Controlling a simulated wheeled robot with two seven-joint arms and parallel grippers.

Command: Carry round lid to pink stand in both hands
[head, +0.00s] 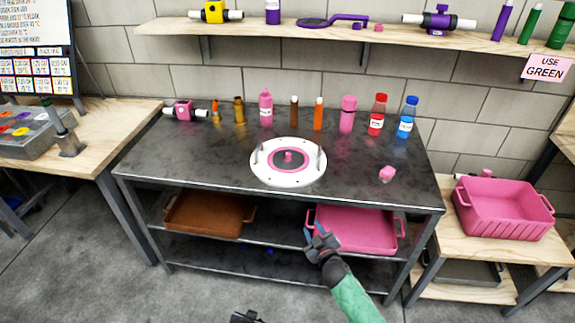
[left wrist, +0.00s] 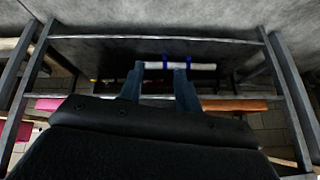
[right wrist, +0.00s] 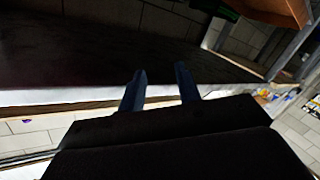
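The round lid (head: 265,173) is a white disc with a pink ring, a pink centre knob and two upright handles. It lies flat on the dark table. I cannot pick out a pink stand with certainty. My right gripper (head: 322,242) is in front of the table, below its top, and appears before the pink bin on the shelf. In the right wrist view its fingers (right wrist: 160,88) are apart and empty. My left gripper's fingers (left wrist: 157,82) are apart and empty; a white tube with blue bands (left wrist: 154,66) shows beyond them. Both grippers are away from the lid.
Several bottles line the back of the dark table (head: 205,150); a small pink piece (head: 387,174) lies at its right. A brown bin (head: 209,213) and a pink bin (head: 370,234) sit on the shelf below. A pink tub (head: 505,212) stands on a low wooden table at right.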

